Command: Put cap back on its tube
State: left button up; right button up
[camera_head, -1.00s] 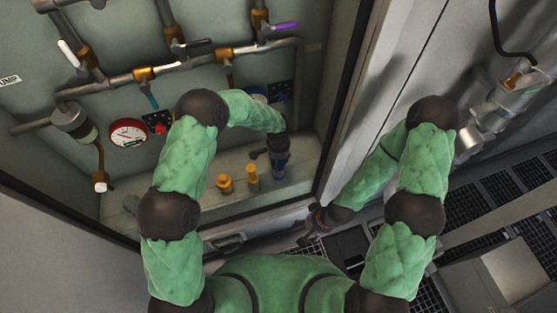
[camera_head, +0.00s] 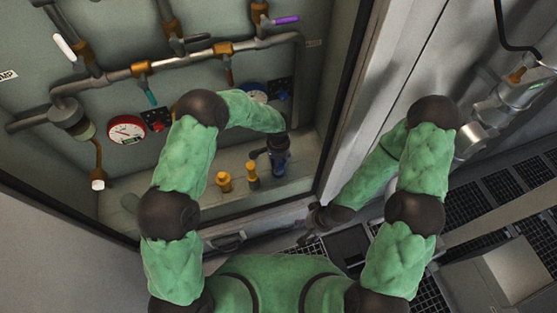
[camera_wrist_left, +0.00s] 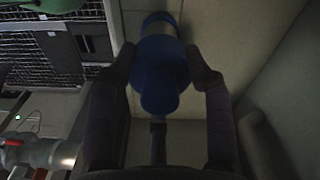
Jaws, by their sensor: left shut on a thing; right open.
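My left gripper (camera_head: 268,156) is low over the shelf in the open cabinet. It is shut on a blue cap (camera_wrist_left: 160,75), which sits between the two fingers in the left wrist view. A grey and blue cylindrical part (camera_wrist_left: 158,28) lies behind the cap in that view. In the head view a dark blue tube-like thing (camera_head: 280,160) shows at the gripper. I cannot tell whether cap and tube touch or are apart. Two yellow-orange pieces (camera_head: 224,182) (camera_head: 252,175) stand left of it on the shelf. My right gripper (camera_head: 312,217) is open and empty, outside the cabinet.
Pipes with coloured valve handles (camera_head: 140,68) cross the cabinet's back wall. A red gauge (camera_head: 126,130) and a blue gauge (camera_head: 255,92) are mounted below them. The cabinet's right edge post (camera_head: 345,105) stands close to the left gripper. The shelf's left part (camera_head: 150,205) is mostly clear.

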pick_arm(q)
jog(key=shift+f, duration=0.15)
jog(key=shift+f+b, duration=0.4)
jog(key=o, duration=1.2)
jog(key=shift+o, duration=0.2)
jog(key=shift+r, duration=0.6)
notch_tip(320, 180, up, 11)
